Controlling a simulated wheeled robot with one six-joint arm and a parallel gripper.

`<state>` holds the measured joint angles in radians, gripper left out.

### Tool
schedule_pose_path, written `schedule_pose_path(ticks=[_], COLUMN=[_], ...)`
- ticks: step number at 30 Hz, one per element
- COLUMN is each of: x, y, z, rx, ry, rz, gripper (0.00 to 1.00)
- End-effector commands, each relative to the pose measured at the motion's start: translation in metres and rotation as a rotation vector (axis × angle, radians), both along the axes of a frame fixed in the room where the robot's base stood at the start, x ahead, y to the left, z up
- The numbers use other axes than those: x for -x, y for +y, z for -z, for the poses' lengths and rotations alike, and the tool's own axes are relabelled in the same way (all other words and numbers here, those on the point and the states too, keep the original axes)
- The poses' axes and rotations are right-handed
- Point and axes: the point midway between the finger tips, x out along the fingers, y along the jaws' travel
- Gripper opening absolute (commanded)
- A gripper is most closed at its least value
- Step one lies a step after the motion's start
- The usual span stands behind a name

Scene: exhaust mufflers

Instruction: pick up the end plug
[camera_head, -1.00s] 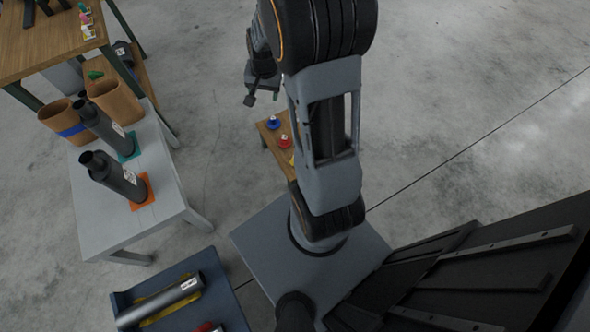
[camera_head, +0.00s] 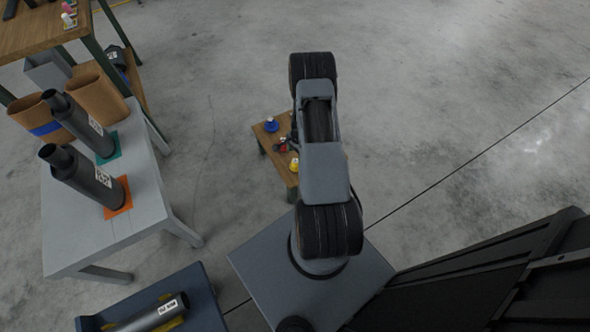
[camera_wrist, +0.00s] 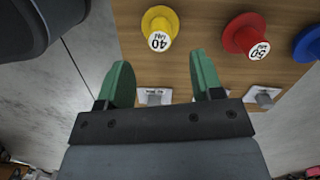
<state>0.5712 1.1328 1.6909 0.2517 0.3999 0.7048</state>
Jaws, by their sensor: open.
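Three flanged plugs stand on a small wooden table (camera_head: 259,135); I cannot tell which is the end plug meant. In the wrist view the yellow plug (camera_wrist: 160,22), marked 40, is just beyond my fingertips, roughly in line with the gap. The red plug (camera_wrist: 245,36), marked 50, is to its right, and the blue plug (camera_wrist: 309,44) is cut by the right edge. My gripper (camera_wrist: 160,72) is open and empty, with green fingers apart over the table's edge. In the head view, my arm partly hides the table; the blue plug (camera_head: 271,124) and yellow plug (camera_head: 294,165) show.
Metal pieces with white tags (camera_wrist: 154,97) lie along the wooden table's edge. At left, a grey table (camera_head: 140,215) holds upright dark mufflers (camera_head: 88,178) and brown bins (camera_head: 100,95). A blue tray (camera_head: 205,312) with a muffler is at the front.

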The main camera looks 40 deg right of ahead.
Motion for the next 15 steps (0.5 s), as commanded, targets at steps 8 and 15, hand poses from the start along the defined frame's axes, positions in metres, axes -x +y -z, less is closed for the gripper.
schedule_pose_path(ticks=[8, 15], x=[0.000, 0.001], y=[0.004, 0.005], z=[0.027, 0.039], rx=[-0.001, -0.001], ry=[0.000, 0.001], rz=[-0.001, -0.002], gripper=[0.60, 0.60])
